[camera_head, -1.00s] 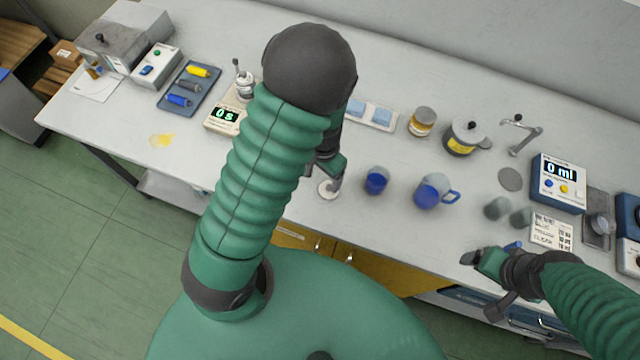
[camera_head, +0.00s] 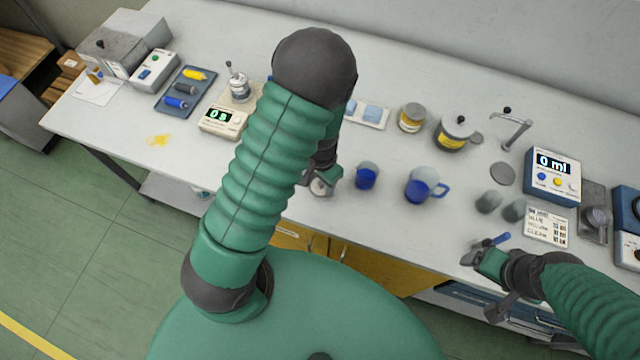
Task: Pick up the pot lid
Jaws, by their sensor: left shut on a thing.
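My left gripper (camera_head: 326,184) is at the front edge of the bench, partly hidden by my arm. It is shut on a small round pale piece (camera_head: 319,188) that looks like a lid; whether it is clear of the bench I cannot tell.
Right of my left gripper stand a blue-filled cup (camera_head: 366,178) and a blue-filled jug (camera_head: 420,186). A grey disc (camera_head: 502,173) lies near the "0 ml" box (camera_head: 553,177).

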